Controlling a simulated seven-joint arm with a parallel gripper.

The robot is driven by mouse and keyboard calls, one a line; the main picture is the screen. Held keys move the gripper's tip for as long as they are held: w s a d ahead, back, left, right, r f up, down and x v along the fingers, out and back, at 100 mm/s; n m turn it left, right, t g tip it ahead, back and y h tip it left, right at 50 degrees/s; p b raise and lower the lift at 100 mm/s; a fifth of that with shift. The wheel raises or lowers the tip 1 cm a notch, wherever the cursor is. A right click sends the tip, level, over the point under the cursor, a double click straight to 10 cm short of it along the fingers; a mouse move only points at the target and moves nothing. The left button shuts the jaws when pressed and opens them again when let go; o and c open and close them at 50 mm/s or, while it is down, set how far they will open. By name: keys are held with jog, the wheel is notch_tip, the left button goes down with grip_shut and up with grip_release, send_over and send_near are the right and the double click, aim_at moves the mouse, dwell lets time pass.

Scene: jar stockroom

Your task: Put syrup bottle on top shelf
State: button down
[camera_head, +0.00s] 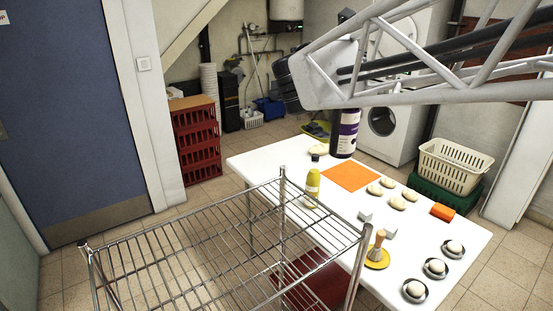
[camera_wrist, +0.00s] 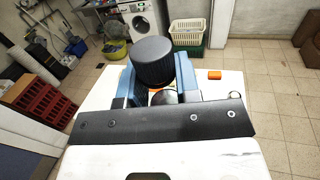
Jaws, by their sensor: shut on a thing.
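The syrup bottle (camera_head: 345,134) is dark with a white and purple label. It is upright at the far edge of the white table, with its middle hidden behind my arm in the head view. I cannot tell whether its base touches the table. In the wrist view its round black cap (camera_wrist: 153,62) sits between the blue fingers of my gripper (camera_wrist: 155,88), which is shut on the bottle. The head view hides the fingers. The wire shelf rack (camera_head: 225,243) stands at the front left, and its top shelf is bare.
The white table (camera_head: 335,205) holds a yellow bottle (camera_head: 313,182), an orange mat (camera_head: 351,177), pale dough pieces, a wooden-handled tool (camera_head: 378,246) and small bowls. Red crates (camera_head: 196,140) stand at the left. A cream basket (camera_head: 453,166) stands behind the table at the right.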

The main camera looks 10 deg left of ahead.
jog(key=s+a+n+t+y, duration=0.25)
jog(key=s+a+y, duration=0.45)
jog(key=s, duration=1)
jog(key=s+a+f+n+y, duration=0.2)
jog(key=s+f, duration=0.1)
jog(key=s, duration=0.6)
jog(key=s+a+f+n+y, duration=0.2)
jog(key=s+f+n+y, duration=0.1)
jog(key=s, duration=0.6)
jog(key=shift+w+d+f, duration=0.1)
jog(key=shift+w+f, duration=0.05)
jog(key=shift+f, duration=1)
jog(key=shift+w+d+f, duration=0.1)
jog(key=shift+f, duration=1)
jog(key=shift+h, duration=0.4)
jog(key=w+a+f, duration=0.1)
jog(key=w+a, duration=0.9)
jog(key=w, duration=0.2)
jog(key=shift+w+a+f, duration=0.15)
jog(key=shift+f, duration=0.1)
jog(key=shift+f, duration=1.75)
